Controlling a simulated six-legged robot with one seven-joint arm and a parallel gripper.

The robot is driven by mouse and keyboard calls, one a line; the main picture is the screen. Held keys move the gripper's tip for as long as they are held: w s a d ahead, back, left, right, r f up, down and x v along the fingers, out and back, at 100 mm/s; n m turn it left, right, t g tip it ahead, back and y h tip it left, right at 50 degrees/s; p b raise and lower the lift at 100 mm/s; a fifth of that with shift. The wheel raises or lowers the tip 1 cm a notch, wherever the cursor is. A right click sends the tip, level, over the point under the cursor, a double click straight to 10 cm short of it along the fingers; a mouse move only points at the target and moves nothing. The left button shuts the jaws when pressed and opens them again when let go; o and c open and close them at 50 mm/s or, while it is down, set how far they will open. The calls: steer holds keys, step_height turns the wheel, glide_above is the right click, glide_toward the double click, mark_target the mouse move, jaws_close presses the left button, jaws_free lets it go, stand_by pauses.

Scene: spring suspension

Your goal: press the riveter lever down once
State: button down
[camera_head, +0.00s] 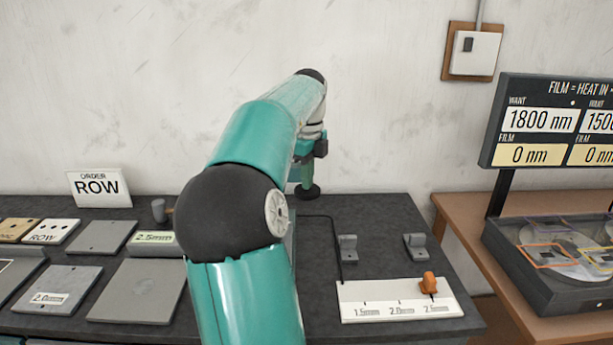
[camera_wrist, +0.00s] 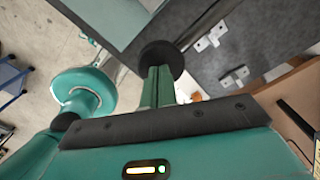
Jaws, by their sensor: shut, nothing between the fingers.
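My gripper (camera_head: 305,182) hangs down over the dark bench, its green fingers shut together and empty. The fingertips end at a black round knob (camera_head: 303,193), which looks like the end of the riveter lever. In the wrist view the shut fingers (camera_wrist: 160,75) point at this knob (camera_wrist: 160,58), with a grey bar (camera_wrist: 205,25) running from it. The fingers overlap the knob; I cannot tell whether they press on it. My arm hides most of the riveter in the head view.
The bench (camera_head: 375,215) carries a white scale plate (camera_head: 390,308) with an orange pointer (camera_head: 428,284) near 2.5mm, and two grey brackets (camera_head: 347,248). Grey plates (camera_head: 137,290) and an ORDER ROW sign (camera_head: 98,187) are at left. A wooden table (camera_head: 470,205) adjoins at right.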

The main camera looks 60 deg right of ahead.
mark_target(307, 195)
steer(key=shift+f, duration=2.65)
steer(key=shift+r, duration=5.1)
